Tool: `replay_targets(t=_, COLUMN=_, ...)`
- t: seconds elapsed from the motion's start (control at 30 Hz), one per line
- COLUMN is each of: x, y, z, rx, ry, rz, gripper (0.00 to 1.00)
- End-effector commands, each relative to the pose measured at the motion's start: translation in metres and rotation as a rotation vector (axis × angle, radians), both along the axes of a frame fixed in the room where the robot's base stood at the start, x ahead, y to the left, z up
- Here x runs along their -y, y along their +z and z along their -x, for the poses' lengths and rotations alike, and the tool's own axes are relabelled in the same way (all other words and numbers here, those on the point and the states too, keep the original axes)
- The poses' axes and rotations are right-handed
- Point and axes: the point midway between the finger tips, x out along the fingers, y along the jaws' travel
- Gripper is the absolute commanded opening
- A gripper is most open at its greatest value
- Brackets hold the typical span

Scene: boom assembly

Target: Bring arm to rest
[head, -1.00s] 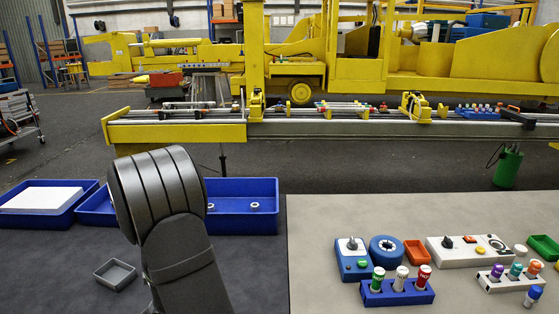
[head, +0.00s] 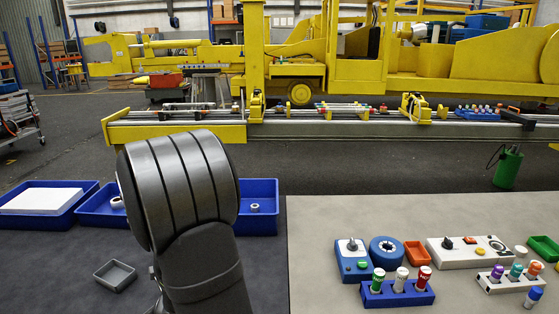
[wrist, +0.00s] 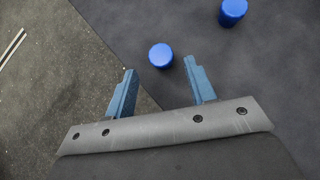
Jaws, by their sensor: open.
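My gripper (wrist: 159,64) shows in the wrist view with its two blue fingers spread apart and nothing gripped between them. One blue round-topped piece (wrist: 160,55) appears between the fingertips in the picture; I cannot tell how far below it is. A second blue cylinder (wrist: 233,11) stands at the top right of that view. In the head view my grey arm link rises at the left centre, and my gripper is not visible there.
The dark mat (head: 50,270) holds a small grey tray (head: 115,275) and blue bins (head: 262,191) with white rings. The light mat (head: 330,220) at right holds a blue rack (head: 397,299), a white control panel (head: 470,250) and coloured vials. A yellow-framed rail (head: 180,133) runs behind.

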Motion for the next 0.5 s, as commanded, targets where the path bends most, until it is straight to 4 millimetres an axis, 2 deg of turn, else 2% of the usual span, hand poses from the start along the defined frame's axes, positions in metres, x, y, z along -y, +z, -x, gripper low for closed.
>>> replay_targets(t=0.43, x=0.033, y=0.039, z=0.020, rx=0.004, ry=-0.001, rz=0.000, gripper=0.50)
replay_targets(t=0.5, x=0.029, y=0.033, z=0.018, rx=-0.003, ry=0.000, rz=0.002, gripper=0.50)
